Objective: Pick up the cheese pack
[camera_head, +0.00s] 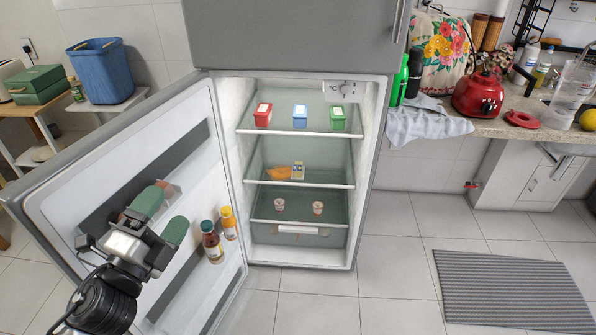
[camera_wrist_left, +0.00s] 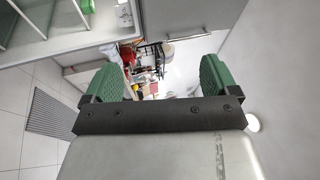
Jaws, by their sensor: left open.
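The fridge (camera_head: 362,200) stands open. On its middle shelf lie an orange wedge-like item (camera_head: 277,173) and a small yellowish pack with a label (camera_head: 298,171), side by side; one of them looks like the cheese pack, but they are too small to tell which. My left gripper (camera_head: 162,215) is open and empty in front of the open fridge door, left of the shelves and well apart from them. Its green fingers also show spread in the left wrist view (camera_wrist_left: 160,76). My right gripper is not in view.
The fridge door (camera_head: 110,157) swings out to the left, with two bottles (camera_head: 212,241) (camera_head: 229,222) in its rack. Red, blue and green boxes (camera_head: 300,117) stand on the top shelf; two small cups (camera_head: 318,208) stand lower. A counter (camera_head: 450,127) is at right.

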